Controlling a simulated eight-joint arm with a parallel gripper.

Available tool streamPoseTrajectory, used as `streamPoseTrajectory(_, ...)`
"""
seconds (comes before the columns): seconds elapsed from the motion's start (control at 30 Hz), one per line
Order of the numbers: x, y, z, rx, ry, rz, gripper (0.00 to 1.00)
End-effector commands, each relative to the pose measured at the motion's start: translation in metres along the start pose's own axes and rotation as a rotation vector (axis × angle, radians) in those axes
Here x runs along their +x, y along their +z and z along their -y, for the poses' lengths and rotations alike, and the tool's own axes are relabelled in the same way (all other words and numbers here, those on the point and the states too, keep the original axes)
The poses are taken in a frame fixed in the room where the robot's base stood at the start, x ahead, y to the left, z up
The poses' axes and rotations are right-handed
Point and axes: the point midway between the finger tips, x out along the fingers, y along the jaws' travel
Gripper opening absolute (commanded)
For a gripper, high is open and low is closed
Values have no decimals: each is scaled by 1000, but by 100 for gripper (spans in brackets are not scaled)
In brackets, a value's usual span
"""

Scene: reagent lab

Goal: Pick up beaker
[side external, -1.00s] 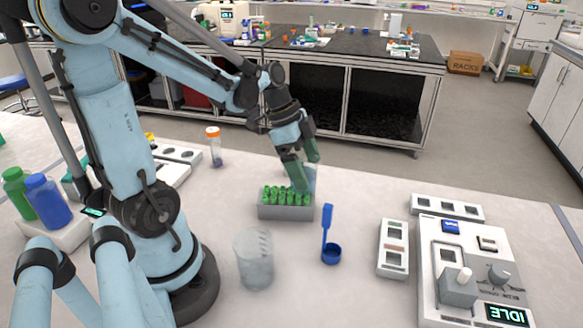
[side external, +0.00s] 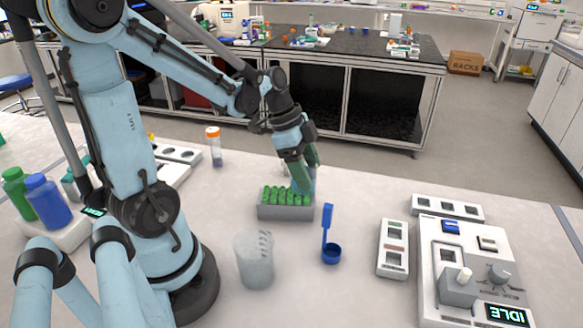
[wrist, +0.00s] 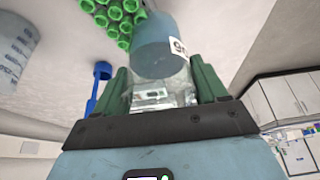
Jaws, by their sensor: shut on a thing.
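A clear glass beaker (wrist: 165,45) with a blue-grey lower part and a white label is between my green fingers in the wrist view. My gripper (wrist: 158,72) is shut on it, one finger on each side. In the side view my gripper (side external: 304,178) points down just behind the green-capped tube rack, and the beaker is mostly hidden behind the fingers and rack. I cannot tell whether its base touches the table.
The grey rack of green-capped tubes (side external: 286,211) is close in front of my gripper. A frosted cylindrical container (side external: 254,262) and a blue scoop-like item (side external: 331,253) stand nearer the camera. A device reading IDLE (side external: 470,262) is at the right.

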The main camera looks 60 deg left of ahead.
Motion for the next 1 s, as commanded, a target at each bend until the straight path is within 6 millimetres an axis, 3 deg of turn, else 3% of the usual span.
streamPoseTrajectory(0.27,-7,-3,0,0,0,0,28)
streamPoseTrajectory(0.53,-38,-16,0,-1,0,0,28)
streamPoseTrajectory(1.0,-70,-76,-80,7,3,1,28)
